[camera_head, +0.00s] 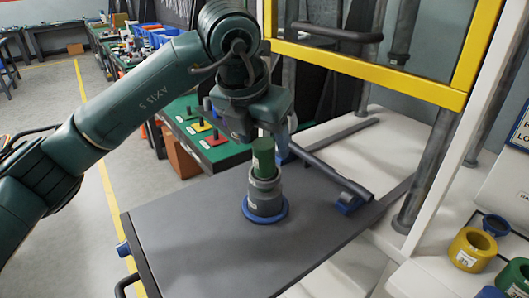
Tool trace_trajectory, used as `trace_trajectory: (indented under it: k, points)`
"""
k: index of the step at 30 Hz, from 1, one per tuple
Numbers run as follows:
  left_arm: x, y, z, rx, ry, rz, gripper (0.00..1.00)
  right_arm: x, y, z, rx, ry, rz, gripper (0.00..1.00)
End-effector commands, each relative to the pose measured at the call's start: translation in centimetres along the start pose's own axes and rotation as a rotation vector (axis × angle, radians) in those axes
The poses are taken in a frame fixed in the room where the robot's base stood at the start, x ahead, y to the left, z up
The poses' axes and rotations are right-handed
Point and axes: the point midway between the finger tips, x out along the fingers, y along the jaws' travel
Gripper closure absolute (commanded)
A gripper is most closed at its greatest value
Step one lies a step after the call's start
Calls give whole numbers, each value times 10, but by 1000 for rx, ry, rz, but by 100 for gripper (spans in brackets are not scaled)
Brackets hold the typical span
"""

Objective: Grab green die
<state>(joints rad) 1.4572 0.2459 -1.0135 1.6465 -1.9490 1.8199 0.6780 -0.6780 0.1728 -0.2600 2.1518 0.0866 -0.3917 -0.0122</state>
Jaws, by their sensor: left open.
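A green cylinder (263,160), seemingly the green die, stands upright in the top of a grey cylindrical holder (265,196). The holder stands on a round blue base (247,213) on a dark grey sliding plate (180,240). My left gripper (268,138) points down, open, just above and around the top of the green cylinder. Whether its fingers touch the cylinder cannot be told. My right gripper is not in view.
A yellow-framed guard (370,72) and grey posts (428,170) stand behind and right of the plate. A yellow ring (472,250) and a green ring (516,277) sit at the lower right.

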Motion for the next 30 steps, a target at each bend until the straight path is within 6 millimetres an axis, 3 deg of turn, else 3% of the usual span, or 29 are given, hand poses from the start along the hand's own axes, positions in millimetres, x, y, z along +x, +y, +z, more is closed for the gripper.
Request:
trace_trajectory:
  k: [12, 21, 30]
  points:
    - [49, 2, -2, 0, 3, -3, 38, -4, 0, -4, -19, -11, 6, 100]
    - [54, 2, -1, 1, 0, -1, 38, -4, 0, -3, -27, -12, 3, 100]
    - [54, 2, -2, 1, 0, -1, 63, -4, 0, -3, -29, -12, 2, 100]
